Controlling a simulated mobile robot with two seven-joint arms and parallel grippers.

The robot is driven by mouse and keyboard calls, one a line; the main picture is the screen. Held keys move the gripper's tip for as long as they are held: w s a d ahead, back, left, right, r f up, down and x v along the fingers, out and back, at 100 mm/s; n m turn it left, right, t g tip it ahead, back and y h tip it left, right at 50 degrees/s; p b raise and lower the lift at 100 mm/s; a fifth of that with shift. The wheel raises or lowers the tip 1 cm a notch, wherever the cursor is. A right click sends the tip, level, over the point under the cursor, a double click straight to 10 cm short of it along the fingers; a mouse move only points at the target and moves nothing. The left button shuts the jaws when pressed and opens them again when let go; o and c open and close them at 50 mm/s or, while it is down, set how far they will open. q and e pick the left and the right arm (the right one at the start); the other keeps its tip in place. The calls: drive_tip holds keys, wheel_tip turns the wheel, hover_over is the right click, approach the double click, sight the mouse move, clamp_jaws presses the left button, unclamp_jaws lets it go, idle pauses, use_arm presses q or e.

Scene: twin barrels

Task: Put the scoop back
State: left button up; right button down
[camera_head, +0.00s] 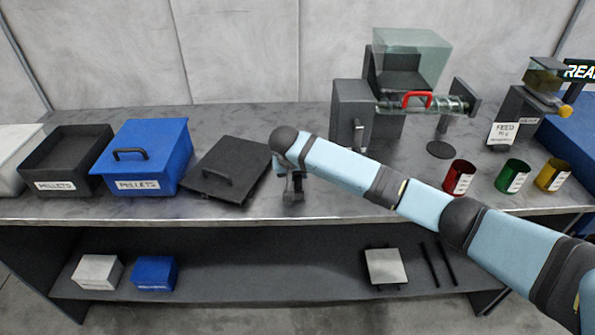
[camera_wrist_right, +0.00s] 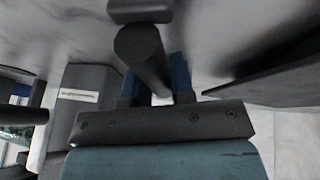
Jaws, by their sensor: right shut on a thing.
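My right gripper (camera_head: 294,192) is low over the front of the worktop, right of the black lid. In the right wrist view the gripper (camera_wrist_right: 157,92) is shut on a dark round handle (camera_wrist_right: 143,52), with a dark block at its far end. This looks like the scoop's handle, but I cannot make out a scoop bowl. In the head view my arm mostly hides the held thing. The open black bin (camera_head: 108,163) with a pellets label stands at the left. The black lid (camera_head: 245,150) with a handle lies beside the blue box. My left gripper is not in view.
The blue box (camera_head: 175,150) has its handled lid on. A machine (camera_head: 350,105) with a clear hopper and red handle stands behind my forearm. Red (camera_head: 460,178), green (camera_head: 513,176) and yellow (camera_head: 553,174) cups stand at the right. Small boxes lie on the lower shelf (camera_head: 220,275).

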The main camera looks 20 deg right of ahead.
drive_tip(key=shift+f, duration=0.35)
drive_tip(key=c, duration=1)
unclamp_jaws()
drive_tip(key=shift+o, duration=0.5)
drive_tip(key=shift+f, duration=0.1)
